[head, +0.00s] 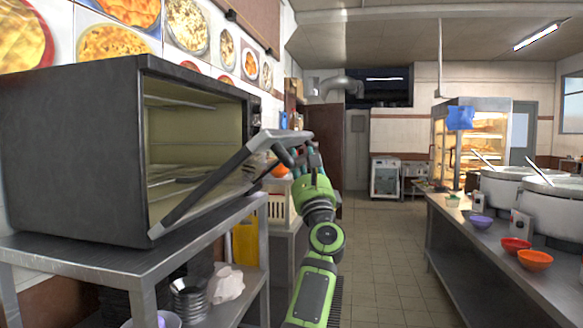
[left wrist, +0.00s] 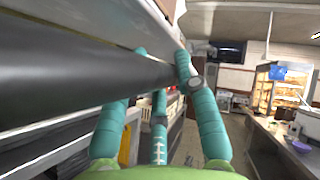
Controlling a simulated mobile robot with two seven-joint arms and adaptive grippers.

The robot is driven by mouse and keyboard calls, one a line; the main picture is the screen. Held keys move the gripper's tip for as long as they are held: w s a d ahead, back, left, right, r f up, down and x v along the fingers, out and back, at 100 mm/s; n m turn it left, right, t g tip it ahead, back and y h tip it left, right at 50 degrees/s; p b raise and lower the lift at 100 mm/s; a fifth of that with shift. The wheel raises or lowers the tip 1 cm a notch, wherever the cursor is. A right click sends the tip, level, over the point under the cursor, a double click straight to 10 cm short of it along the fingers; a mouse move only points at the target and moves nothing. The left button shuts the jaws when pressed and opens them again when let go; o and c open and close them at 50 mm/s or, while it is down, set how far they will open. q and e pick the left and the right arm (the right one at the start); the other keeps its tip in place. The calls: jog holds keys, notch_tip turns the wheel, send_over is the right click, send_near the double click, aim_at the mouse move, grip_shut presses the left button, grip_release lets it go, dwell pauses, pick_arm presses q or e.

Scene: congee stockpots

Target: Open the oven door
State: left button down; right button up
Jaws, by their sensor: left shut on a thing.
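A dark grey oven (head: 70,150) stands on a steel table at the left of the head view, its lit interior with racks showing. Its door (head: 203,187) is partly open, hinged at the bottom and slanting outward and up from the lower front edge. My left gripper (head: 303,157) is at the door's free upper edge, shut on the dark handle (head: 280,153). In the left wrist view the handle (left wrist: 75,75) runs as a thick bar between the teal fingers of the left gripper (left wrist: 160,95). My right gripper is not in view.
The steel table (head: 115,268) holds the oven, with stacked bowls (head: 190,298) on its lower shelf. A counter (head: 480,255) with stockpots (head: 555,207) and bowls is at the right. The tiled floor (head: 385,255) between is clear.

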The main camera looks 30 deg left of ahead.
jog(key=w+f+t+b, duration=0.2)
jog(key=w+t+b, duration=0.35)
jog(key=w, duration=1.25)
pick_arm(q)
notch_tip(320, 180, down, 17)
jog(key=d+m+t+h+b, duration=0.2)
jog(key=m+t+h+b, duration=0.3)
jog(key=m+b, duration=0.5)
jog(key=h+b, duration=0.1)
jog(key=h, duration=0.1)
jog(key=shift+w+d+f+h, duration=0.2)
jog(key=shift+w+d+h, duration=0.05)
jog(key=shift+w+h, duration=0.1)
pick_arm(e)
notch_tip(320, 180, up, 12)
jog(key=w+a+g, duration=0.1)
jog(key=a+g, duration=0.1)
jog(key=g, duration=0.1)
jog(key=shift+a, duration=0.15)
pick_arm(q)
jog(key=shift+f, duration=0.1)
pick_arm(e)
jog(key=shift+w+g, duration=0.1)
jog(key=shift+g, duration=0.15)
pick_arm(q)
jog(key=c, duration=1.2)
grip_release()
jog(key=shift+a, duration=0.1)
jog(key=shift+s, duration=0.1)
